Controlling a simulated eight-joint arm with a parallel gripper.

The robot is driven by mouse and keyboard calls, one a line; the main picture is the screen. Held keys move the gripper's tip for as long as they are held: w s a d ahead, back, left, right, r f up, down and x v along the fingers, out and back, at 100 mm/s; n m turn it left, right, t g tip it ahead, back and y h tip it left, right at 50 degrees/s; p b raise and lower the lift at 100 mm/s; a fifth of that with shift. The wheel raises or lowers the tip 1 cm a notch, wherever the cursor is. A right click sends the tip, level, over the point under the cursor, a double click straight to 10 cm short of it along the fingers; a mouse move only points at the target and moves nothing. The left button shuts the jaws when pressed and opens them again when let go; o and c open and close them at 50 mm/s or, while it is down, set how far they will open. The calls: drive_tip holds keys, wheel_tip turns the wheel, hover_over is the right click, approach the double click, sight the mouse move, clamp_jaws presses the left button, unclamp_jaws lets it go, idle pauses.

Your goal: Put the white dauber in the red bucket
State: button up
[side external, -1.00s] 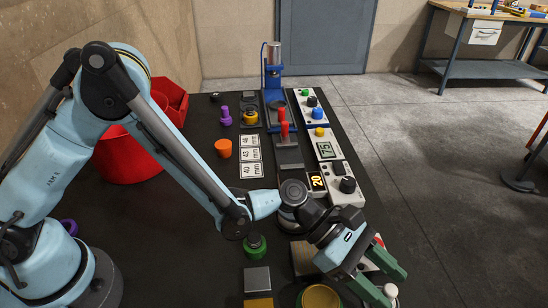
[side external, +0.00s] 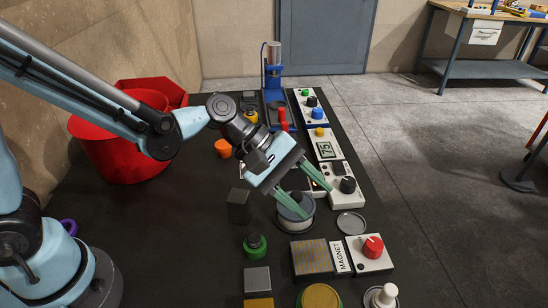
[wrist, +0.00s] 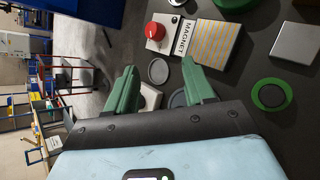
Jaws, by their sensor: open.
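A white knobbed piece, which looks like the white dauber (side external: 383,296), stands upright at the bottom right of the side view, at the near end of the table. The red bucket (side external: 116,152) stands at the left of the side view, partly hidden behind my arm. My gripper (side external: 319,203) is open and empty, above a round white piece with a dark top near the middle of the table. It is well apart from the dauber and the bucket. In the wrist view my gripper (wrist: 159,69) has nothing between its fingers, and I cannot make out the dauber there.
A magnet switch box with a red knob (side external: 373,247) and a striped plate (side external: 310,256) lie between my gripper and the dauber. A grey dish (side external: 351,223) is beside my gripper. A dark block (side external: 238,207) and a green-ringed piece (side external: 255,245) stand left of it.

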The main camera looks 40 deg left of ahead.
drive_tip(key=s+a+r+m+t+y, duration=0.2)
drive_tip(key=a+m+y, duration=0.2)
drive_tip(key=a, duration=0.7)
drive_tip(key=shift+a+r+m+y, duration=0.2)
drive_tip(key=shift+r+m+y, duration=0.15)
drive_tip(key=shift+m, duration=0.65)
drive_tip(key=s+a+m+y, duration=0.1)
drive_tip(key=a+m, duration=0.1)
drive_tip(key=a, duration=0.1)
drive_tip(key=s+a+m+t+y, duration=0.1)
drive_tip(key=s+a+m+y, duration=0.1)
drive_tip(key=a, duration=0.2)
drive_tip(key=s+a+r+m+t+y, duration=0.1)
drive_tip(key=a+m, duration=0.1)
drive_tip(key=a, duration=0.2)
drive_tip(key=shift+s+m+y, duration=0.3)
drive_tip(key=shift+y, duration=0.05)
drive_tip(key=shift+d, duration=0.1)
